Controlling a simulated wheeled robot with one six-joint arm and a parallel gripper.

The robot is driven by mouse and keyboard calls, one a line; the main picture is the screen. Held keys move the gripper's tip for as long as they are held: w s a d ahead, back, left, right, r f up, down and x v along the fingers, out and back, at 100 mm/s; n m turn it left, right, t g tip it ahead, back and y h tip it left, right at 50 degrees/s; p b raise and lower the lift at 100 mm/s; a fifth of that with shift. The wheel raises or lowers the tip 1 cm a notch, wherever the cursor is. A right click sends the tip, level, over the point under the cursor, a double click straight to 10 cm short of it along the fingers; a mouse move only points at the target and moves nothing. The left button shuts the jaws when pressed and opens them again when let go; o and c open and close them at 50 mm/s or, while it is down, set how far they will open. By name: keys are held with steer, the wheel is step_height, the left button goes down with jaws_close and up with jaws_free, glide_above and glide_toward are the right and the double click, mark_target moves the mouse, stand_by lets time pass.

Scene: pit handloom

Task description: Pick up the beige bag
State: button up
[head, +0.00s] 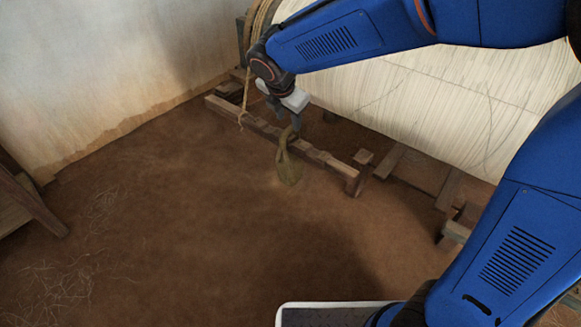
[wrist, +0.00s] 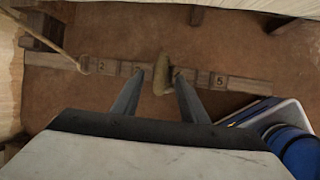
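The beige bag (head: 288,170), an olive-tan pouch with a looped handle, shows below my gripper (head: 297,122) in the head view, beside the low wooden beam. Its handle rises to the fingertips. In the wrist view, the bag (wrist: 161,78) appears as a narrow tan strip between the two fingers of my gripper (wrist: 158,74). The fingers are apart, with a clear gap on the left of the bag and a smaller one on the right. I cannot tell whether the bag rests on the floor.
The wooden beam (head: 325,160) runs behind the bag; numbers show on it in the wrist view. Pale loom threads (head: 450,95) spread behind my arm. A rope (head: 243,100) hangs at the beam's left end. The brown earth floor (head: 180,220) at the left is open.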

mark_target(290, 126)
steer(key=x, duration=0.5)
jaws_close()
steer(key=shift+r, duration=0.1)
stand_by(1.2)
